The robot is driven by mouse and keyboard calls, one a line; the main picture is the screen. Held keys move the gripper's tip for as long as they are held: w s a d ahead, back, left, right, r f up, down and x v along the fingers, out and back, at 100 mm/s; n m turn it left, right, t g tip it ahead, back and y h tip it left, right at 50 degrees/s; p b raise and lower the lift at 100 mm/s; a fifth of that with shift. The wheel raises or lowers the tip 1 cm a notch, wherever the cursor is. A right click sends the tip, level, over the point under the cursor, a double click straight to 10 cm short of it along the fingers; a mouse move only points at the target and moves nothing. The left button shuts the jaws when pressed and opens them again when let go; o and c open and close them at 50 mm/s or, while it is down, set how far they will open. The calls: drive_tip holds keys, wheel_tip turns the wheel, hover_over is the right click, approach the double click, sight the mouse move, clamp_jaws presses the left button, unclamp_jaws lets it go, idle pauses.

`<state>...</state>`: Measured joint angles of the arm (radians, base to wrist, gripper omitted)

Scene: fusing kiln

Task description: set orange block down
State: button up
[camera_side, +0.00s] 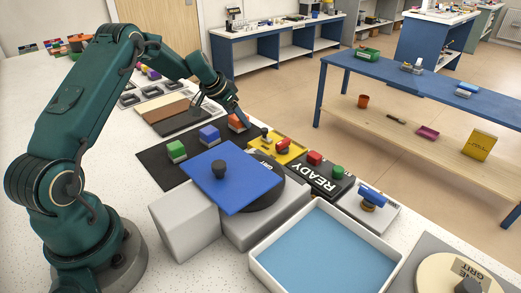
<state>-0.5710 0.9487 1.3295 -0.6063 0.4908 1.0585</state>
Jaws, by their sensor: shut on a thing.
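The orange block (235,121) is at the right end of a row of small coloured blocks over the black mat (153,170). My gripper (242,122) reaches down to it from above and is shut on it. The gripper's fingers are small and dark here and partly cover the block. I cannot tell whether the block touches what is below it.
A blue-violet block (209,133) and a green block (176,149) stand to its left. A yellow panel (291,153) and a black READY panel (318,180) lie to the right. A blue plate with a knob (238,187) and a white-rimmed blue tray (256,270) are nearer.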

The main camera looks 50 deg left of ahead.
drive_tip(key=o, duration=1.3)
drive_tip(key=shift+f, duration=0.1)
drive_tip(key=shift+c, duration=0.2)
drive_tip(key=shift+s+r, duration=0.1)
drive_tip(key=shift+r, duration=0.3)
drive_tip(key=v, duration=1.1)
drive_tip(key=shift+g, duration=0.3)
drive_tip(key=s+d+r, duration=0.2)
drive_tip(key=s+d, duration=0.3)
drive_tip(key=d, duration=0.1)
drive_tip(key=s+d+r, duration=0.2)
drive_tip(key=s+d, duration=0.3)
drive_tip(key=d, duration=0.2)
drive_tip(key=s+d+r, duration=0.2)
drive_tip(key=s+d, duration=0.3)
drive_tip(key=d, duration=0.1)
drive_tip(key=shift+s+d+r, duration=0.3)
drive_tip(key=shift+s+d, duration=0.05)
drive_tip(key=shift+d, duration=0.05)
drive_tip(key=s, duration=0.2)
drive_tip(key=s+d+f, duration=0.1)
drive_tip(key=s, duration=0.1)
drive_tip(key=s+f, duration=0.1)
drive_tip(key=s, duration=0.2)
drive_tip(key=shift+d+f, duration=0.15)
drive_tip(key=shift+d, duration=0.2)
